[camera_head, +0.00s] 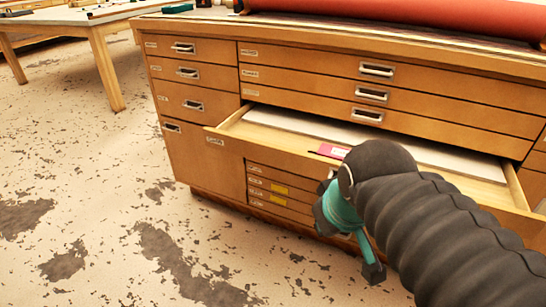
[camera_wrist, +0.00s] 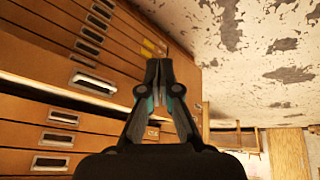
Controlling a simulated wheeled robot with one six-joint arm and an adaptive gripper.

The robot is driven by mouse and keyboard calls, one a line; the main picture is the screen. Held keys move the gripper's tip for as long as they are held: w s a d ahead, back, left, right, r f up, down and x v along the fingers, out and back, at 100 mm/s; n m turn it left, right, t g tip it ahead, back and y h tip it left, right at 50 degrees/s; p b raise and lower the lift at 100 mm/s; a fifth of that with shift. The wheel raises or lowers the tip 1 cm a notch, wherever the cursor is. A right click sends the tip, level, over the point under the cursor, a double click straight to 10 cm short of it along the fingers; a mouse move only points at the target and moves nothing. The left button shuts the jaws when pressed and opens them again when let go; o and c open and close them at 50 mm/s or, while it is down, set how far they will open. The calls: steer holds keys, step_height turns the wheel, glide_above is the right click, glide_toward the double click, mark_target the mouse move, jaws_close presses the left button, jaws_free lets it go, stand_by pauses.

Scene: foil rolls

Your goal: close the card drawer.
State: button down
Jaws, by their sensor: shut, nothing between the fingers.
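The card drawer (camera_head: 240,145) is a wide wooden drawer pulled out of the cabinet, with a pale flat sheet (camera_head: 300,122) and a small red piece (camera_head: 332,151) inside. Its right part is hidden behind my arm. In the wrist view a wooden front with a metal handle (camera_wrist: 93,83) shows left of the fingers, with a pale strip beside it. My gripper (camera_head: 373,270) hangs in front of the open drawer, its fingers pointing down. In the wrist view the fingertips (camera_wrist: 158,64) are together with nothing between them. I cannot tell whether they touch the front.
The wooden cabinet (camera_head: 205,75) has closed drawers above, left and below. A red roll (camera_head: 400,15) lies on top. A table (camera_head: 100,20) stands at the back left. The worn floor (camera_head: 90,150) is clear in front and left.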

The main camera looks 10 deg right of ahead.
mark_target(293, 156)
steer(key=w+a+r+n+g+h+b, duration=0.1)
steer(key=w+a+r+n+b, duration=0.15)
steer(key=w+r+n, duration=0.75)
steer(key=w+a+f+n+g+h+b, duration=0.1)
steer(key=w+a+n+b, duration=0.35)
steer(key=n, duration=1.15)
steer(key=w+d+f, duration=0.2)
steer(key=f, duration=0.1)
steer(key=w+d+f, duration=0.2)
steer(key=f, duration=0.1)
steer(key=w+d+f+b, duration=0.1)
steer(key=w+d+f, duration=0.1)
steer(key=shift+w+d+f, duration=0.2)
steer(key=shift+f, duration=0.2)
steer(key=shift+w+d, duration=0.4)
steer(key=shift+w, duration=0.2)
steer(key=shift+r, duration=0.1)
